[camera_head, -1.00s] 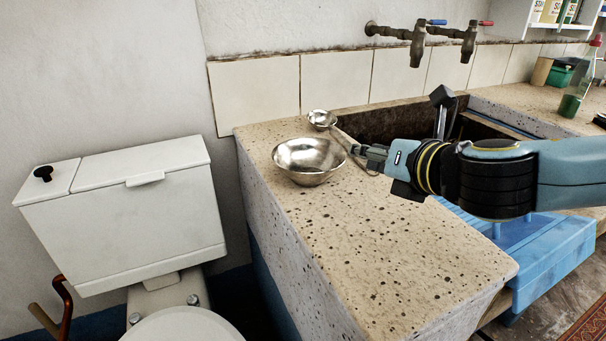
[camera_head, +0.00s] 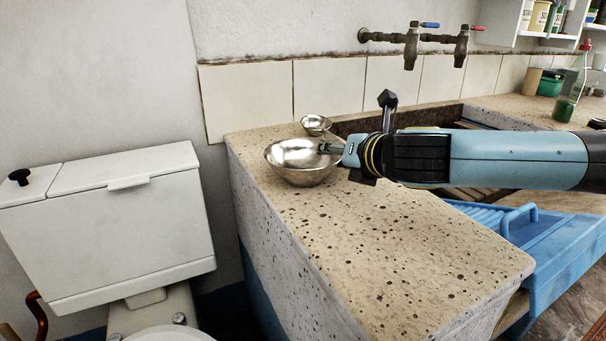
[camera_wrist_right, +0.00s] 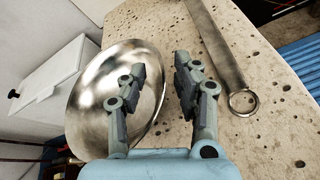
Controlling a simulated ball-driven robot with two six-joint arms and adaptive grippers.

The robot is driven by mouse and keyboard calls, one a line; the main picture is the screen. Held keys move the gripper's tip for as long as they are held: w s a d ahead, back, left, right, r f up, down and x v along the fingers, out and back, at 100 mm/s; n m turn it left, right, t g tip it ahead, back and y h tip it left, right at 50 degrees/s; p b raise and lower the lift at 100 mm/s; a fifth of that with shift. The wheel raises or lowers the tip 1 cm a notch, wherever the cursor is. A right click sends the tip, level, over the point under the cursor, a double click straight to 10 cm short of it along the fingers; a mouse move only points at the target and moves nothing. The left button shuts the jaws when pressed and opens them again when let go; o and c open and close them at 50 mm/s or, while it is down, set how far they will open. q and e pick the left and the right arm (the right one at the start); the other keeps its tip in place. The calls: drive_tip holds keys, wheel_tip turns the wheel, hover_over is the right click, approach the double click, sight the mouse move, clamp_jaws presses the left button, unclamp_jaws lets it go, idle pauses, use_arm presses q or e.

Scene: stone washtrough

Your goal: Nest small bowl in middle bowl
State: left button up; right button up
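A shiny metal bowl (camera_head: 300,176) stands upright on the speckled stone counter; it also shows in the right wrist view (camera_wrist_right: 88,104). I cannot tell if it is the small or the middle bowl, and no second plain bowl shows. My right gripper (camera_head: 332,148) is at the bowl's right rim. In the right wrist view the right gripper (camera_wrist_right: 156,76) is open, one finger over the bowl's inside and the other over the counter, with the rim between them. Contact cannot be told. My left gripper is not in view.
A metal ladle (camera_head: 316,124) lies behind the bowl; its ringed handle (camera_wrist_right: 215,45) runs along the gripper's right side. Taps (camera_head: 411,45) are on the wall above the trough. A blue plastic piece (camera_head: 540,240) is at right. The front counter (camera_head: 400,255) is clear.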

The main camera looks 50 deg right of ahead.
clamp_jaws()
idle(0.4)
